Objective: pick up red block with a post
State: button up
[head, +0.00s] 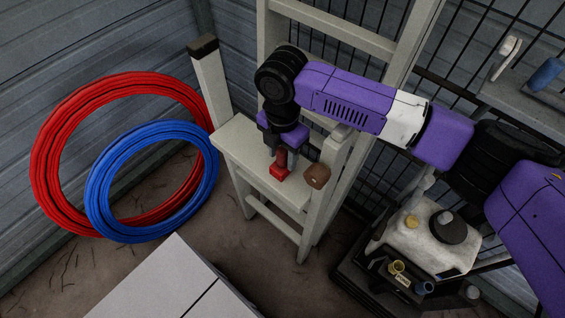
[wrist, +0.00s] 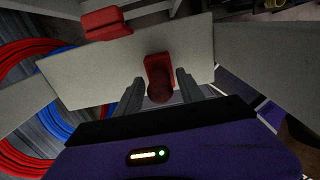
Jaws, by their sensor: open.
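The red block with a post (head: 279,170) stands on the pale wooden seat (head: 247,160), its post pointing up toward my gripper (head: 280,150). In the wrist view the same red block (wrist: 154,66) lies between the fingertips, with the dark round top of its post nearer the camera. My gripper (wrist: 159,77) points down over it and is open, one finger on each side. I see gaps between the fingers and the post. In the head view the fingers partly hide the post's upper end.
A taller post (head: 208,80) rises at the seat's left corner. Red (head: 50,150) and blue (head: 95,190) hose coils lie left. A stained white container (head: 430,240) stands right.

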grip_shut()
jog(key=shift+r+p, duration=1)
jog(key=shift+r, duration=0.15)
jog(key=shift+r+p, duration=1.9)
jog(key=shift+r, duration=0.5)
